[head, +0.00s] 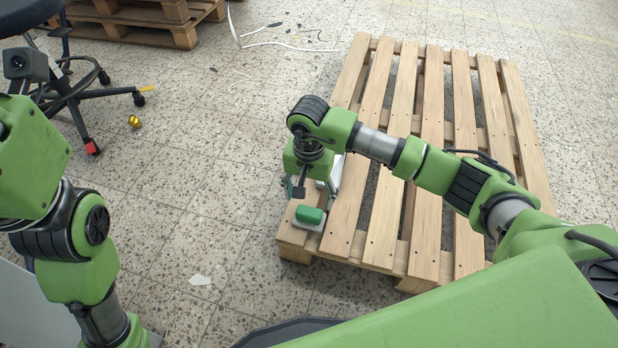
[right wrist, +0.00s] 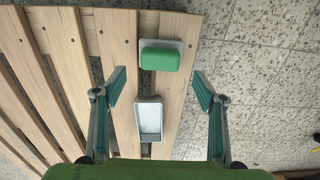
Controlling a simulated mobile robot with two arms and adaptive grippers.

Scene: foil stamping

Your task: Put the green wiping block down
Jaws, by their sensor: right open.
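The green wiping block (head: 309,214) lies on the near left corner of the wooden pallet, with a pale base under its green top. In the right wrist view the green wiping block (right wrist: 159,59) sits just beyond the fingertips, apart from both fingers. My right gripper (head: 301,188) is above the pallet by the block. In the right wrist view my right gripper (right wrist: 158,82) has its fingers spread wide with nothing between them. My left arm is at the left edge of the head view; its gripper does not show.
The slatted pallet (head: 431,100) has open gaps between boards. A small white tray (right wrist: 149,121) sits on it beside the block, partly behind my gripper in the head view. A chair base (head: 75,90) and a small yellow object (head: 134,121) stand on the floor at left.

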